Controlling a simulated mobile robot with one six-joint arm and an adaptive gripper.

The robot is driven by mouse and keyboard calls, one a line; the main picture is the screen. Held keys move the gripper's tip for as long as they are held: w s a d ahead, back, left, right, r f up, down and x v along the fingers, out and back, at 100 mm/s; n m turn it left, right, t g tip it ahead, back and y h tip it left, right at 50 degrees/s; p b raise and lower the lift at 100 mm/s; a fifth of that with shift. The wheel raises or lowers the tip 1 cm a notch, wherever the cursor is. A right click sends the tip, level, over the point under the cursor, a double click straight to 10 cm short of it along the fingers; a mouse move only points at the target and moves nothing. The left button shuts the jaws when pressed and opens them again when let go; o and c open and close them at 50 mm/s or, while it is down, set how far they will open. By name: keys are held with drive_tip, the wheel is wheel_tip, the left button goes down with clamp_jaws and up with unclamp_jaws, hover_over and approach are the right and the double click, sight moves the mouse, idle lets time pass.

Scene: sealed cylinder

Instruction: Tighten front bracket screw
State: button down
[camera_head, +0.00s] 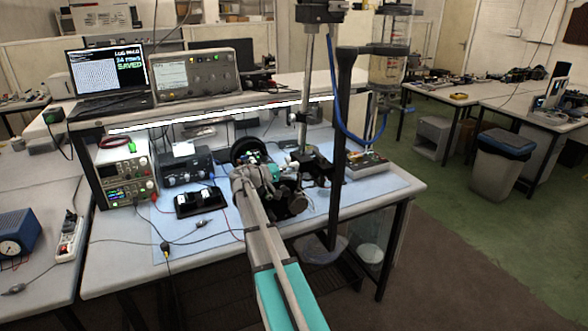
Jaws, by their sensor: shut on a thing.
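My arm reaches in from the bottom of the picture over the blue mat. My gripper (291,190) is at its far end, beside the foot of an upright metal post (305,95). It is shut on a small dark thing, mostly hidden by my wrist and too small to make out. A dark bracket or clamp (317,167) sits low by the post, just beyond my gripper; whether they touch I cannot tell. No single screw can be made out.
The bench's blue mat (376,192) has free room at the right. A black holder (200,201) and loose cables lie left of my arm. A blue hose (338,100) hangs near the post.

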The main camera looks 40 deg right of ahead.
drive_tip(key=m, duration=1.2)
drive_tip(key=shift+w, duration=0.15)
idle(0.4)
drive_tip(key=c, duration=0.6)
unclamp_jaws()
drive_tip(key=shift+a+r, duration=0.1)
drive_tip(key=shift+c, duration=0.2)
drive_tip(key=shift+o, duration=1)
drive_tip(key=v, duration=1.2)
